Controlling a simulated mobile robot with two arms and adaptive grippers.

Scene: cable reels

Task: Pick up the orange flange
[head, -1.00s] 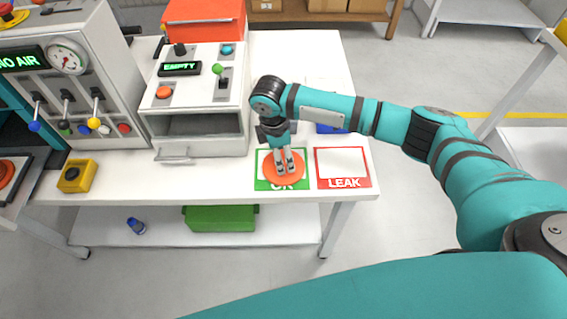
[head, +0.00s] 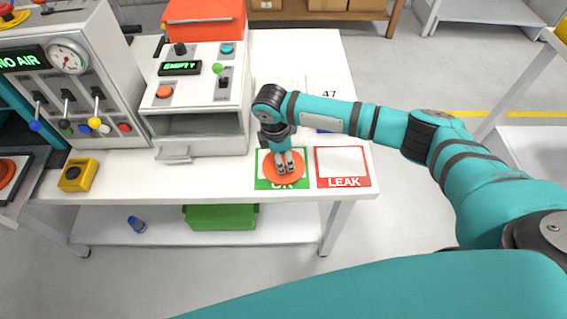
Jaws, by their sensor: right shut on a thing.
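The orange flange (head: 297,176) is a flat round disc over the green-bordered OK mat (head: 262,183) at the front of the white table. My right gripper (head: 285,168) comes down on it from above, its two fingers shut on the middle of the flange. I cannot tell whether the flange rests on the mat or is slightly above it. My left gripper is not in view.
The red-bordered LEAK mat (head: 343,182) lies bare to the right. The machine with the EMPTY display (head: 196,100) and open drawer stands left. A yellow button box (head: 77,175) sits at the table's front left. A green bin (head: 222,217) is on the lower shelf.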

